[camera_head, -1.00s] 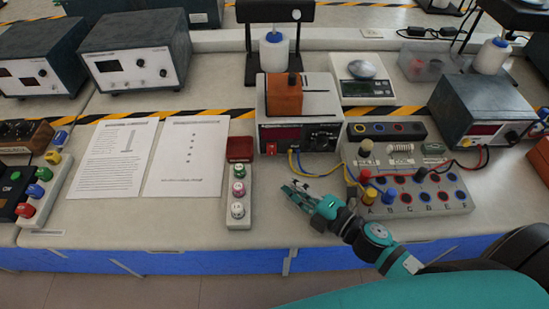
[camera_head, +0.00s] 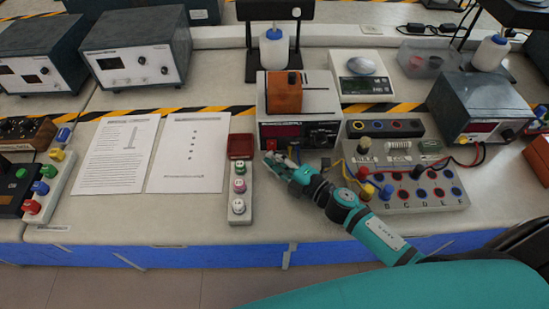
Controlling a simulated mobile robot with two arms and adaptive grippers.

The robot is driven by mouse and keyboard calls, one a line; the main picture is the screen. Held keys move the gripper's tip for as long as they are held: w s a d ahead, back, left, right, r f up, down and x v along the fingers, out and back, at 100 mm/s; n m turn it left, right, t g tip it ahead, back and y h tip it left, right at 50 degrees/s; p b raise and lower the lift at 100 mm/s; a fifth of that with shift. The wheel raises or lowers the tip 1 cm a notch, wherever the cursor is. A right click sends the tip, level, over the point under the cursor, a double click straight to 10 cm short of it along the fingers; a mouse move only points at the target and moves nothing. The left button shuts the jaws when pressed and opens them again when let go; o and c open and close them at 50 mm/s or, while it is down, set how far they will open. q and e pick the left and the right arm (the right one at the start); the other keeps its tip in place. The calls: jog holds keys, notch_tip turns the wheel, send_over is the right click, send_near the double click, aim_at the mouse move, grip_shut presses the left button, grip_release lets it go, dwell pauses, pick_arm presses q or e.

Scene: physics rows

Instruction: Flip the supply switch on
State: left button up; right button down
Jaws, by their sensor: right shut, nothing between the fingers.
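The power supply (camera_head: 325,105) is a pale box with a dark front panel and a red display, standing mid-bench with an orange block (camera_head: 284,93) on top. Its red switch (camera_head: 271,144) sits low on the left of the front panel. My right gripper (camera_head: 270,161) is shut and empty, with its tips just below and in front of the switch. I cannot tell whether the tips touch it, nor which way the switch is set. The gripper and wrist hide part of the lower front panel. My left gripper is not in view.
A connection board (camera_head: 415,190) with coloured sockets and wires lies right of my wrist. A strip of push buttons (camera_head: 238,211) stands left of the gripper. Paper sheets (camera_head: 188,153) lie farther left. The bench front between them is clear.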

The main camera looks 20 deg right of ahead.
jog(key=shift+w+d+f+n+t+b, duration=0.1)
jog(key=shift+w+n+t+b, duration=0.15)
jog(key=shift+b, duration=0.75)
